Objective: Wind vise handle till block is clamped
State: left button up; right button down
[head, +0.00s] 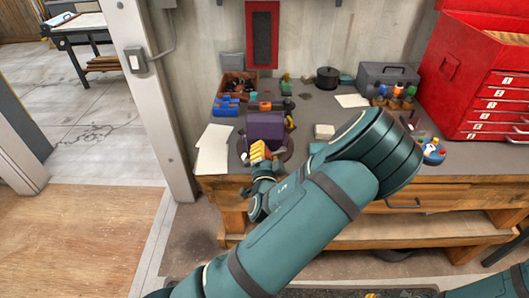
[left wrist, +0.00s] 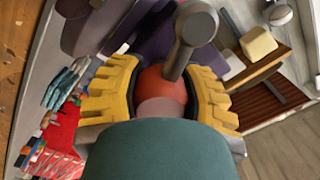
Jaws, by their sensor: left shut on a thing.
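The purple vise (head: 265,125) stands on the workbench near its front left edge. My left gripper (head: 259,152), with yellow fingers, is at the vise's front. In the left wrist view, my left gripper (left wrist: 160,90) is shut on an orange-red round knob (left wrist: 158,88), one yellow finger on each side. A grey metal handle bar (left wrist: 190,45) runs up from beside the knob. The purple vise body (left wrist: 150,42) shows behind it, partly hidden. A cream block (head: 324,131) shows right of the vise. I cannot tell whether anything sits between the jaws.
Papers (head: 213,150) lie left of the vise. A brown bin (head: 238,84) and blue bins (head: 226,106) stand behind it. A black pot (head: 327,78), grey toolbox (head: 386,78) and red tool chest (head: 482,85) line the back and right. A white post (head: 150,90) stands left of the bench.

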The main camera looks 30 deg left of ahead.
pick_arm(q)
jog(key=shift+s+f+m, duration=0.1)
jog(key=shift+f+m, duration=0.05)
jog(key=shift+m, duration=1.95)
jog(key=o, duration=1.3)
